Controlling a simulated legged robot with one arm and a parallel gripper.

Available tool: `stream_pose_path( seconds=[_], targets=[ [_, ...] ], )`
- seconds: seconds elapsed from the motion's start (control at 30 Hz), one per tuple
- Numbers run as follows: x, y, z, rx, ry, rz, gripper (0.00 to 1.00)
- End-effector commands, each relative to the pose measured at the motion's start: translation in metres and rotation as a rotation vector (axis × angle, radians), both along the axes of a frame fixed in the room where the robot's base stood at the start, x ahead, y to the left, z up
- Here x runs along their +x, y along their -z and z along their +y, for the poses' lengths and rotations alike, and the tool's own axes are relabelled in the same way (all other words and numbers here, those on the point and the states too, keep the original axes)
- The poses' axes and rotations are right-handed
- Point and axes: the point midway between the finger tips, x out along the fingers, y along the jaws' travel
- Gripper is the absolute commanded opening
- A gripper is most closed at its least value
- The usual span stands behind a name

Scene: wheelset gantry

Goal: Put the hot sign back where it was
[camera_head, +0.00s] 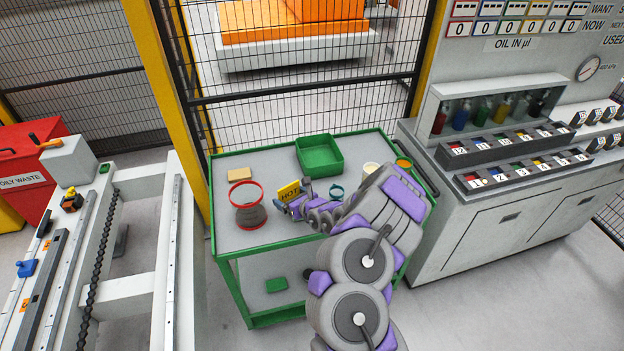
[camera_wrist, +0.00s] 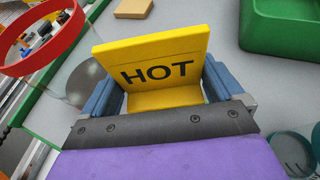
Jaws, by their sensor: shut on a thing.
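The yellow hot sign (camera_head: 289,191) is in my gripper (camera_head: 291,206) above the green-framed cart (camera_head: 228,221). In the wrist view the sign (camera_wrist: 150,58) faces me with HOT upright, and my gripper's blue fingers (camera_wrist: 158,95) stand on either side of its lower part. The gripper is shut on the sign. Whether the sign's base touches the cart top cannot be told. A clear jar with a red rim (camera_head: 248,205) stands just left of the sign; its red rim (camera_wrist: 40,35) also shows at the left of the wrist view.
A green tray (camera_head: 319,155) stands behind the sign, and a tan block (camera_head: 239,175) lies at the back left of the cart. A teal ring (camera_head: 337,191), a cream cup (camera_head: 370,169) and an orange-topped container (camera_head: 403,163) are on the right. Bare cart top lies at the front left.

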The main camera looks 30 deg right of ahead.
Motion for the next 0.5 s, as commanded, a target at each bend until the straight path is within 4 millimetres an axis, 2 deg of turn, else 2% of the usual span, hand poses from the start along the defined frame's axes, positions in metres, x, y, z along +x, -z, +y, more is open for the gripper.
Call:
stream_pose_path(
  seconds=[0.17,0.5],
  targets=[
    [0.008,0.003,-0.002,-0.006,-0.001,-0.002,0.64],
    [0.059,0.008,-0.018,-0.007,0.0,-0.006,0.64]
  ],
)
